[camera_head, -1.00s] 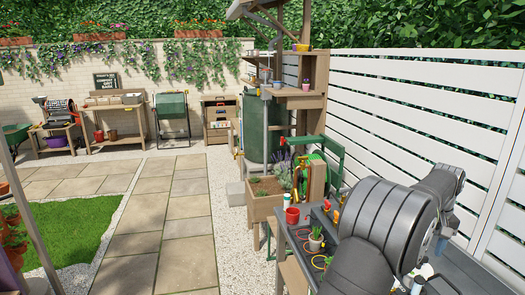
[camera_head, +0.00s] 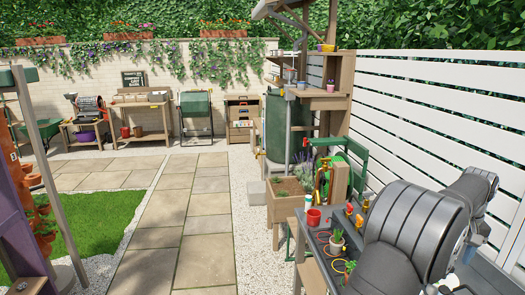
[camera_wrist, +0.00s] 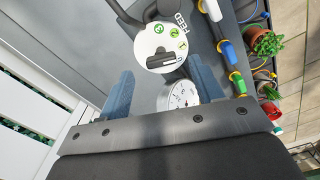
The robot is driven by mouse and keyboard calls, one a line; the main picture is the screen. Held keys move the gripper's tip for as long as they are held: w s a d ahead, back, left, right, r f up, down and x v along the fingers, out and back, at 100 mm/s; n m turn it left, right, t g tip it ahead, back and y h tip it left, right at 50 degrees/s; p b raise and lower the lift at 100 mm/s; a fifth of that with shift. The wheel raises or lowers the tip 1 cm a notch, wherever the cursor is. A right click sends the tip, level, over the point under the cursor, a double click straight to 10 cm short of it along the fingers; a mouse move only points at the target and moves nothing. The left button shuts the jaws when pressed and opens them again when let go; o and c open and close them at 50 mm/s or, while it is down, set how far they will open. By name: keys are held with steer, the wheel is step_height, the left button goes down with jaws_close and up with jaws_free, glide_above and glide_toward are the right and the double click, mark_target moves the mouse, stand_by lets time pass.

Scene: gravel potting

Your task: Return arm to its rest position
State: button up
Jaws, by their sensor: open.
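My gripper (camera_wrist: 160,67) shows in the wrist view with its two blue fingers apart and nothing held between them. Beyond the fingers is a white round dial (camera_wrist: 162,48) marked FEED, with green numbers and a black handle. A small white gauge (camera_wrist: 183,95) lies just below it, close to the right finger. In the head view my dark grey arm fills the lower right, over the bench (camera_head: 325,262). My fingers are hidden or cannot be made out there.
A red pot (camera_head: 314,217) and a small potted plant (camera_head: 337,240) stand on the bench. Coloured nozzles (camera_wrist: 233,70) lie right of my fingers in the wrist view. A white slatted fence (camera_head: 440,120) runs along the right. The paved path (camera_head: 185,220) is clear.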

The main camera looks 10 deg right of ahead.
step_height(320, 180, up, 14)
step_height(320, 180, down, 17)
steer(key=shift+f, duration=0.3)
steer(key=m, duration=0.3)
steer(key=shift+a+m, duration=0.1)
steer(key=shift+m, duration=0.2)
steer(key=m, duration=0.4)
steer(key=shift+w, duration=0.1)
steer(key=shift+r, duration=0.4)
step_height(320, 180, up, 11)
steer(key=shift+f, duration=0.2)
